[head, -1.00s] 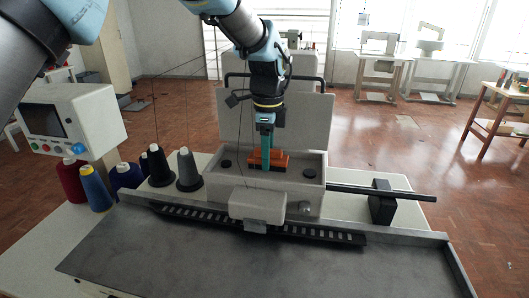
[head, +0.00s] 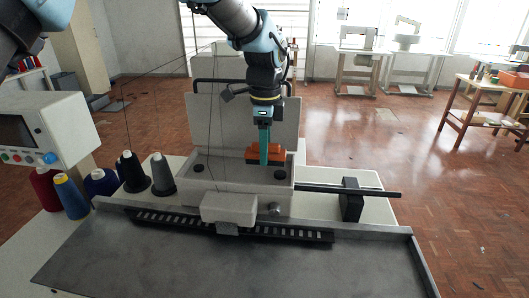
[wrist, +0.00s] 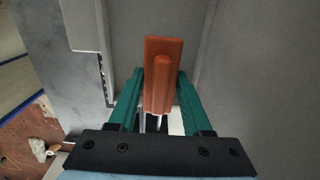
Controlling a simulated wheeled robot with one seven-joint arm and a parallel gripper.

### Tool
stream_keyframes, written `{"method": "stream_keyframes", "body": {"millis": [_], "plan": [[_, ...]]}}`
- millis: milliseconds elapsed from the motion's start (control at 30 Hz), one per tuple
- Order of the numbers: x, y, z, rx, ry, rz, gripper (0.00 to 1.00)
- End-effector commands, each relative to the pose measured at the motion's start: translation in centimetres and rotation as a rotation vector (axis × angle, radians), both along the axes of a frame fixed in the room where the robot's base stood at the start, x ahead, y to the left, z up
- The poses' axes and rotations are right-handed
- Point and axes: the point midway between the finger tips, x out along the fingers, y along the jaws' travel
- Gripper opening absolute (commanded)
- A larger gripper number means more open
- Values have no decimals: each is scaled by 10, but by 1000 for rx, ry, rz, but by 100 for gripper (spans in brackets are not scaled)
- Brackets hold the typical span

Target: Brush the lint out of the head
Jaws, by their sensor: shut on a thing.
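The open head (head: 188,190) of the buttonhole machine is a pale box with its lid (head: 215,115) raised behind it. My gripper (head: 264,148) points down into the right part of this box. Its teal fingers are shut on an orange brush (head: 281,154), which also shows between the fingers in the wrist view (wrist: 162,60). The brush is low, at or inside the opening; I cannot tell whether it touches the floor of the head. No lint can be made out; the brush and the box walls hide part of the inside.
Thread cones (head: 163,175) and a control panel (head: 45,135) stand at the left. A dark bar (head: 350,191) juts out to the right. The grey metal table (head: 200,262) in front is clear. Thin threads hang left of my arm.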

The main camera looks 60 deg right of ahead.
Motion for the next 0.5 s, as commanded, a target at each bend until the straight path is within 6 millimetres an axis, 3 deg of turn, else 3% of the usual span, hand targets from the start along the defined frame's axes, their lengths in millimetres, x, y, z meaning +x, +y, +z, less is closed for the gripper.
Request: {"method": "stream_keyframes", "body": {"millis": [500], "plan": [[-2,5,48,-1,0,11,0]]}}
